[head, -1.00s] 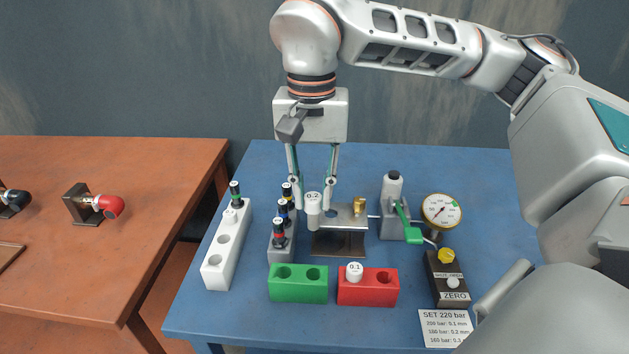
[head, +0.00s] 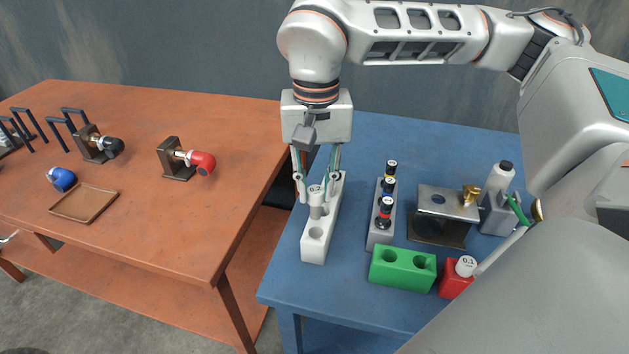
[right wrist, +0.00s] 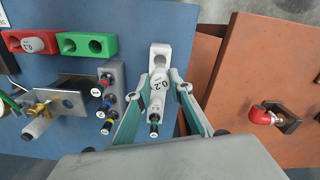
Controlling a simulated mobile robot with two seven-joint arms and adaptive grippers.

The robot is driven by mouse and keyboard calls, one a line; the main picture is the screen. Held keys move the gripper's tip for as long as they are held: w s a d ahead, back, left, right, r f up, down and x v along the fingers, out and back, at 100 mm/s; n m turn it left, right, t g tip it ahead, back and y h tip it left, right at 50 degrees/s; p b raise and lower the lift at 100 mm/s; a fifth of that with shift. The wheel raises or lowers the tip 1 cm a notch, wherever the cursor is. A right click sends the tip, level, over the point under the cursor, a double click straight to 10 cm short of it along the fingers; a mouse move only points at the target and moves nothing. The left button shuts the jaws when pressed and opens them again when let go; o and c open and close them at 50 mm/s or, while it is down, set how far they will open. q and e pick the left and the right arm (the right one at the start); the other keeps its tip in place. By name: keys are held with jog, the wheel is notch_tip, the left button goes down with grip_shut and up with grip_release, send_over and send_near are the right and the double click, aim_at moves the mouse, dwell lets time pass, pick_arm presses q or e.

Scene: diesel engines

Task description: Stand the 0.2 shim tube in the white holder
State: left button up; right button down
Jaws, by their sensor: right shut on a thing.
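The 0.2 shim tube (head: 316,203) is a white, upright tube with its label on top. My right gripper (head: 317,184) is shut on it, over the middle part of the white holder (head: 313,252). The holder's nearest hole is empty. The right wrist view shows the tube (right wrist: 157,84) between the fingers, in line with the holder (right wrist: 160,56). I cannot tell whether the tube's lower end is above the hole or inside it. My left gripper is out of view.
A grey rack (head: 380,233) with several dark-capped pieces stands to the right. A green block (head: 402,267) and a red block with the 0.1 tube (head: 466,266) are nearer. The test stand (head: 447,205) is beyond. An orange table (head: 150,220) is at left.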

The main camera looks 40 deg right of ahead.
aim_at(316, 219)
notch_tip(316, 219, down, 2)
jog(key=shift+f+b, duration=0.1)
jog(key=shift+b, duration=0.75)
jog(key=shift+f+b, duration=1.6)
jog(key=shift+f, duration=0.15)
jog(key=shift+f+b, duration=0.4)
jog(key=shift+f, duration=0.75)
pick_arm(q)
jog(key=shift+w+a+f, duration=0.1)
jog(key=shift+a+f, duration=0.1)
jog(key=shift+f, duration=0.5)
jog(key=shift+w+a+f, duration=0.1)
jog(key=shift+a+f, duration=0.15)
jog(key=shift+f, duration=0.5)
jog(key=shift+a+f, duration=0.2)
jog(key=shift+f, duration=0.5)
pick_arm(e)
jog(key=shift+f, duration=0.4)
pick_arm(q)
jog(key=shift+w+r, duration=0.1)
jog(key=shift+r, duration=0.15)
pick_arm(e)
jog(key=shift+f, duration=0.1)
jog(key=c, duration=1.7)
grip_release()
